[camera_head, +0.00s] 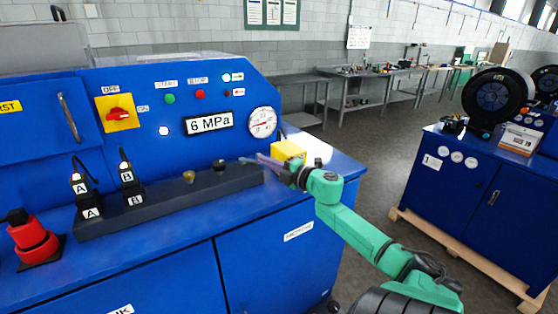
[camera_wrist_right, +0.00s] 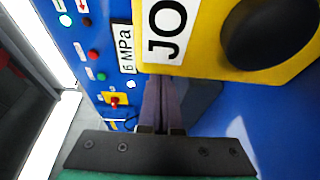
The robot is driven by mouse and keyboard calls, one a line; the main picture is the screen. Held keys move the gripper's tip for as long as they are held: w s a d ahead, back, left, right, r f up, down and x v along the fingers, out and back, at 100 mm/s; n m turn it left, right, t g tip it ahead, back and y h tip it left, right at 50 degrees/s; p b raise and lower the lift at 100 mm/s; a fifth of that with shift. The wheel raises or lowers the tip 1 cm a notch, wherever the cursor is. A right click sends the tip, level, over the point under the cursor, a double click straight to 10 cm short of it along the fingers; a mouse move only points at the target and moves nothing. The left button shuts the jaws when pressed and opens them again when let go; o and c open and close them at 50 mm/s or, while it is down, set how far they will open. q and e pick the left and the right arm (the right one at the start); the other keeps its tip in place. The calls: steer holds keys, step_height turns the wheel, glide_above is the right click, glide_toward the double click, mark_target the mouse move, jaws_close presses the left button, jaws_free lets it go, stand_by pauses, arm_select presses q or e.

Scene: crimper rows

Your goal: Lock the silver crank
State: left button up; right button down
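A slim silver-grey bar (camera_head: 68,116) stands on the sloped blue panel at the left in the head view; I cannot tell for sure whether it is the silver crank. My right gripper (camera_head: 252,161) reaches in from the right, its long thin fingers pointing left over the right end of the black rail (camera_head: 160,209). It is far to the right of the bar. In the right wrist view the right gripper's fingers (camera_wrist_right: 164,88) lie together, with nothing visible between them. My left gripper is not in view.
A yellow JOG box (camera_head: 288,150) with a black button is right beside the right gripper. A gauge (camera_head: 262,122), a 6 MPa sign (camera_head: 210,123) and a red-yellow switch (camera_head: 118,113) are on the panel. Plugs A and B and a red knob (camera_head: 32,238) stand at the left.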

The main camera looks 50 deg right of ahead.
steer(key=s, duration=0.3)
steer(key=s+d, duration=0.1)
steer(key=s, duration=0.4)
steer(key=shift+s+d+f, duration=0.15)
steer(key=shift+s+f, duration=0.05)
steer(key=shift+s, duration=0.15)
arm_select(q)
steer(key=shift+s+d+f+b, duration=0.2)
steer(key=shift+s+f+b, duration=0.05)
steer(key=shift+b, duration=0.15)
arm_select(e)
steer(key=s, duration=0.2)
steer(key=s+a, duration=0.1)
steer(key=s, duration=0.1)
steer(key=shift+a+r, duration=0.1)
steer(key=shift+r, duration=0.15)
steer(key=shift+w+a, duration=0.1)
steer(key=shift+a, duration=0.05)
